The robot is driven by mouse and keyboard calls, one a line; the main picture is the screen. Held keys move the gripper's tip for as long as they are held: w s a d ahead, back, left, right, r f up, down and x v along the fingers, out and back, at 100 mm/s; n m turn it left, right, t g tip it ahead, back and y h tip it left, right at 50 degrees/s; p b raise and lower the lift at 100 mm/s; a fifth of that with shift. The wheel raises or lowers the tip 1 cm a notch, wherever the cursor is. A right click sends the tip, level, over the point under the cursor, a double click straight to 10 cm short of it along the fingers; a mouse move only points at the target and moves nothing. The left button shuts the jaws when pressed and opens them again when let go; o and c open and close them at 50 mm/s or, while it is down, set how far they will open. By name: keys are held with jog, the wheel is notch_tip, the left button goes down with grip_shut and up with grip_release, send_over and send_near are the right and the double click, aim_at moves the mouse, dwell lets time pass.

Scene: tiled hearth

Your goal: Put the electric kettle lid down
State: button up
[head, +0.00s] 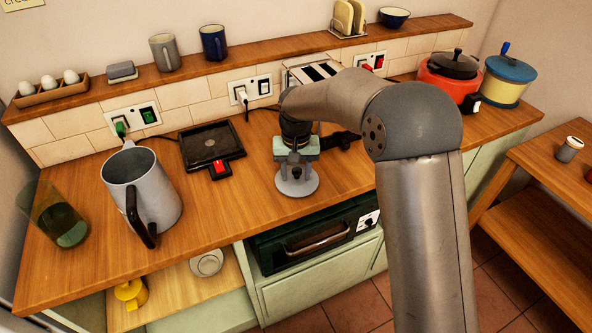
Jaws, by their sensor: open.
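The electric kettle (160,193) is a grey metal jug with a black handle. It stands upright on the left of the counter with its top open. A round grey disc with a raised knob, which looks like the kettle lid (297,188), appears to lie flat on the wooden counter right of the black square plate. My gripper (296,165), pale green, points down right over the lid with its fingers open at the knob. Whether the fingers touch the knob cannot be told. My arm hides part of the counter to the right.
The black plate (210,142) with a red switch lies left of the lid. A tinted glass (58,222) stands by the kettle. A toaster (310,72) stands behind my gripper. A red cooker (450,78) and a yellow pot (502,88) stand at far right. Counter in front of the plate is clear.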

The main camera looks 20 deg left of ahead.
aim_at(296, 170)
notch_tip(296, 170, up, 12)
jog(key=shift+r+b, duration=0.15)
jog(key=shift+b, duration=0.3)
jog(key=shift+d, duration=0.1)
jog(key=s+d+m, duration=0.1)
jog(key=s+d, duration=0.5)
jog(key=d, duration=0.5)
jog(key=s+d+m, duration=0.1)
jog(key=s+d, duration=0.5)
jog(key=d, duration=0.4)
jog(key=s+d+f, duration=0.2)
jog(key=s+d, duration=0.3)
jog(key=s, duration=0.2)
jog(key=s+d+f+m, duration=0.1)
jog(key=s+d+f, duration=0.2)
jog(key=s, duration=0.4)
jog(key=shift+s+d+f, duration=0.15)
jog(key=shift+s+d, duration=0.25)
jog(key=shift+d, duration=0.45)
